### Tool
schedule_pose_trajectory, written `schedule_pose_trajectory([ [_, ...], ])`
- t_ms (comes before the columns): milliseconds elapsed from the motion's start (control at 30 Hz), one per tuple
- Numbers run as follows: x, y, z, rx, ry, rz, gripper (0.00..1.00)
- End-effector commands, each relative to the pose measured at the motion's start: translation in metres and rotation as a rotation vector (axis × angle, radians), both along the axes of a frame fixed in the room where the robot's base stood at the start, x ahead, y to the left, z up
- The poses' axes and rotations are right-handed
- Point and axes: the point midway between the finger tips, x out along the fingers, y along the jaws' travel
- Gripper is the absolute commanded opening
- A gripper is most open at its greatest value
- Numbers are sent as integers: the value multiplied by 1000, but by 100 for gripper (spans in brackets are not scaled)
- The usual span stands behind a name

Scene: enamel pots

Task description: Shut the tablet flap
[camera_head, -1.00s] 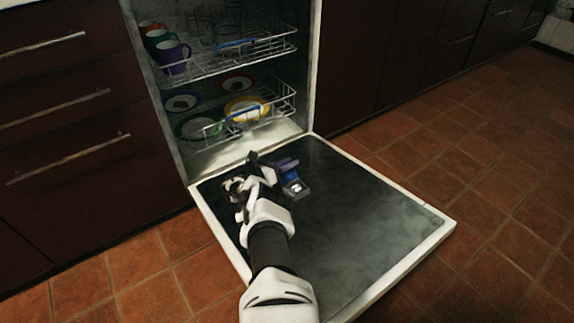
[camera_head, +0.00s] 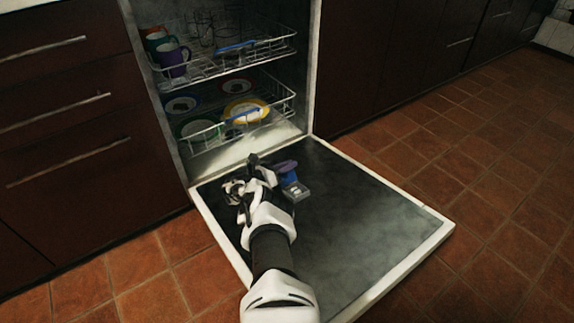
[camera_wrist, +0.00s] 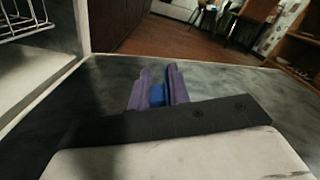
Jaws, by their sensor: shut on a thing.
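The tablet flap (camera_head: 289,178) is a small blue piece at the grey dispenser (camera_head: 297,192) on the inside of the lowered dishwasher door (camera_head: 350,220). My gripper (camera_head: 284,167) has purple fingers and is low over the door, shut on the flap. In the wrist view the blue flap (camera_wrist: 157,95) shows between the two purple fingers (camera_wrist: 158,85).
The lower rack (camera_head: 240,122) with plates and the upper rack (camera_head: 235,58) with mugs are inside the dishwasher. Drawers with bar handles (camera_head: 70,160) stand at the left. The right part of the door panel is bare, with tiled floor (camera_head: 490,200) beyond.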

Motion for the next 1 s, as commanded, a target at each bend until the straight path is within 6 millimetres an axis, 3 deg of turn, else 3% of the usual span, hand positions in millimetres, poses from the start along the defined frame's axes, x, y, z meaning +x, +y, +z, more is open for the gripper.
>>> schedule_pose_trajectory([
  [433, -7, -5, 7, 80, -110, -3, 0],
  [1000, -32, -20, 16, 362, -534, -2, 0],
])
